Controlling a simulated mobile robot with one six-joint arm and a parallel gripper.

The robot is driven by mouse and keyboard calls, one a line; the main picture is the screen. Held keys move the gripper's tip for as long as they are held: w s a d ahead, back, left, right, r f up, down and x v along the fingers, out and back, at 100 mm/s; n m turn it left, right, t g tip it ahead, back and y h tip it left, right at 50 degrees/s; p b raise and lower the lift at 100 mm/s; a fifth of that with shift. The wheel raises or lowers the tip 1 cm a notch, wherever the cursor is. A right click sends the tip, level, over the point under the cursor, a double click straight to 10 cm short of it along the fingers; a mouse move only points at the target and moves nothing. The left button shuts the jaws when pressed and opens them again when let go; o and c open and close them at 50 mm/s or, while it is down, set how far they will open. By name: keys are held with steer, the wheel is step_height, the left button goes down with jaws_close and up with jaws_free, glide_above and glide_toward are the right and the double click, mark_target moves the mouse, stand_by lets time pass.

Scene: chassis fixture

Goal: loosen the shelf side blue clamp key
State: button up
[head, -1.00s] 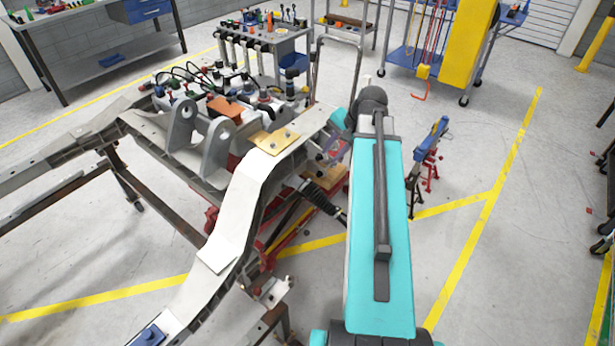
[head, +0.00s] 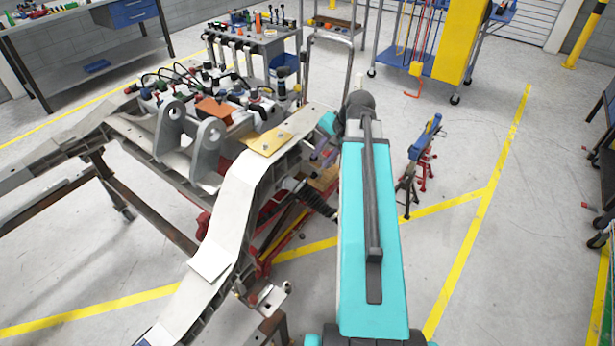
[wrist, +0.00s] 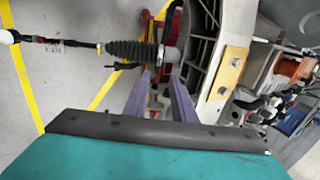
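I cannot pick out the blue clamp key for certain in either view. A blue bar-shaped piece on a stand with red legs (head: 425,138) is right of my arm, apart from it. In the wrist view, my gripper (wrist: 161,76) shows two purple fingers with a gap between them, and no held object is seen. The fingertips are near the end of a black ribbed boot (wrist: 130,49) and a grey cylindrical part (wrist: 172,55); I cannot tell whether they touch. In the head view, my gripper (head: 322,150) is small and partly hidden behind my turquoise arm.
The pale chassis frame (head: 232,205) runs along the left, with a yellow plate (head: 268,143) on it. A tool cart (head: 262,45) and a blue shelf trolley (head: 425,65) stand behind. Open floor with yellow lines lies right of my arm.

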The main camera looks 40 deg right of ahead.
mark_target(306, 179)
steer(key=shift+p+x, duration=1.45)
steer(key=shift+x, duration=5.2)
